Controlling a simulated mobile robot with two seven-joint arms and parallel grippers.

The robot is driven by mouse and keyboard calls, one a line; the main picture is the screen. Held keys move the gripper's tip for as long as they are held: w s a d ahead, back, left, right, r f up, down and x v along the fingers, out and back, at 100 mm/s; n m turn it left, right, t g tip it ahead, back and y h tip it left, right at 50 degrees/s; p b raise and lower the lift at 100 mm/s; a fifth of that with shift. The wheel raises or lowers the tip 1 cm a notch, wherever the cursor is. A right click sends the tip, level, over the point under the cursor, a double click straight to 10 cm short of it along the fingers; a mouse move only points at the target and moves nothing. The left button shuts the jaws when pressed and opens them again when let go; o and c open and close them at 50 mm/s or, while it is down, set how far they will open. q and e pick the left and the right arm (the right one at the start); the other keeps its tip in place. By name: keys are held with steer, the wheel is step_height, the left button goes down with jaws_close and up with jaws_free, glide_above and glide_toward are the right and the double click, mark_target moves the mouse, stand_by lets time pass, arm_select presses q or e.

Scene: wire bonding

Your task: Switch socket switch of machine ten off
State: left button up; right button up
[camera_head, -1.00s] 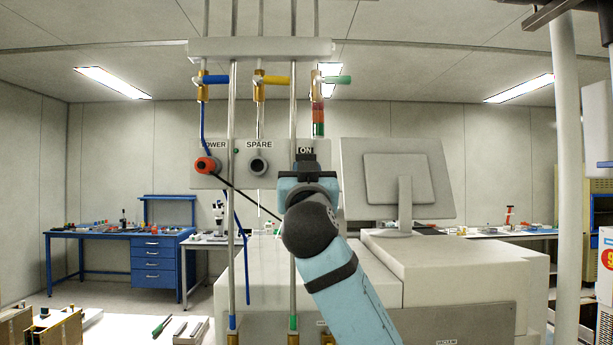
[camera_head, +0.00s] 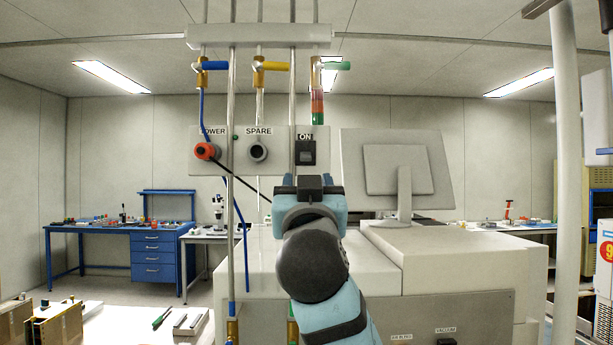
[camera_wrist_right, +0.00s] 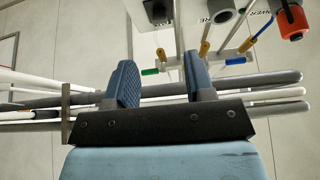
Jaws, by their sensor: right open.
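The socket switch (camera_head: 306,152) is a black rocker under an ON label on the grey socket panel (camera_head: 280,160). It now shows unobstructed in the head view. A black part at the top edge of the right wrist view (camera_wrist_right: 158,12) appears to be this switch, partly cut off. My right gripper (camera_head: 308,181) is just below the switch in the head view, apart from it in the picture. In the wrist view its two blue-grey fingers (camera_wrist_right: 160,78) are apart with nothing between them. My left gripper is not in view.
A red plug (camera_head: 206,151) with a black cable sits in the POWER socket; the SPARE socket (camera_head: 258,152) is empty. Vertical pipes with blue, yellow and green valve handles (camera_head: 332,66) stand around the panel. A monitor (camera_head: 398,170) and machine housing (camera_head: 470,265) stand to the right.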

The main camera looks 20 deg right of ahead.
steer(key=v, duration=0.4)
steer(key=shift+s, duration=0.1)
